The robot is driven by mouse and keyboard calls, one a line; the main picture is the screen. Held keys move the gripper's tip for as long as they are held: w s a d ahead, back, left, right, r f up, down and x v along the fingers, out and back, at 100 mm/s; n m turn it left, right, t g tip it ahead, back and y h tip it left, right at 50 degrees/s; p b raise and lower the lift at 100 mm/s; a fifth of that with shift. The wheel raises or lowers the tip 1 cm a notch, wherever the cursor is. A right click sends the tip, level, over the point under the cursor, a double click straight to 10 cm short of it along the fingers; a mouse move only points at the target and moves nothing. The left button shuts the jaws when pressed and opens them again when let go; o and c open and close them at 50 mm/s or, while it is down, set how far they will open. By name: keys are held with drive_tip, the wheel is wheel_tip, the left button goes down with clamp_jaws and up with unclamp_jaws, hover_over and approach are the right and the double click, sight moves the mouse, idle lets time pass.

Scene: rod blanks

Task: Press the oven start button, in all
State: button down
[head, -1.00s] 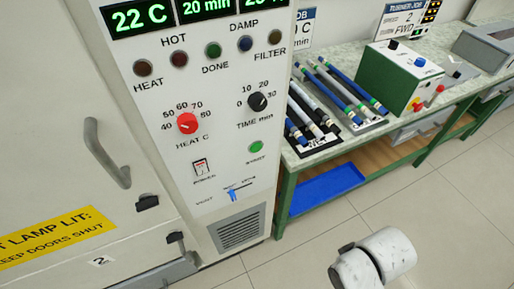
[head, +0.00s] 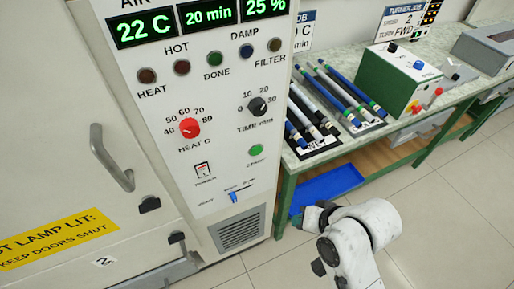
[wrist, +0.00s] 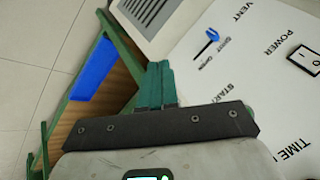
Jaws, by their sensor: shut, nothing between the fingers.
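The green start button (head: 256,151) is on the oven's white control panel (head: 215,95), below the black time knob (head: 258,106). My gripper (head: 306,213) is low and to the right of the panel in the head view, with its teal fingers partly in view. In the wrist view my gripper (wrist: 158,68) has its teal fingers together and empty. The panel (wrist: 230,65) fills the right of that view, with the START lettering beside the fingers. I see no contact with the panel.
The panel also has a power switch (head: 203,169), a blue vent slider (head: 233,197) and a red heat knob (head: 189,128). A green bench (head: 290,165) stands to the right, with rods, a green box (head: 392,77) and a blue tray (head: 325,186) below. Floor in front is clear.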

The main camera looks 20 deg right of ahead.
sight(257, 151)
drive_tip(key=w+a+r+m+t+y, duration=0.1)
drive_tip(key=w+a+r+m+t, duration=0.1)
drive_tip(key=w+r, duration=0.4)
drive_tip(key=shift+w+a+r+m+t+p, duration=0.2)
drive_tip(key=shift+r+m+t+p, duration=0.25)
drive_tip(key=shift+m, duration=0.45)
drive_tip(key=shift+w, duration=0.1)
drive_tip(key=w+b, duration=0.2)
drive_tip(key=w, duration=0.6)
drive_tip(key=shift+w, duration=0.3)
drive_tip(key=shift+w+r, duration=0.1)
drive_tip(key=shift+r, duration=0.05)
idle(1.0)
drive_tip(key=shift+w+p, duration=0.3)
drive_tip(key=shift+p, duration=0.2)
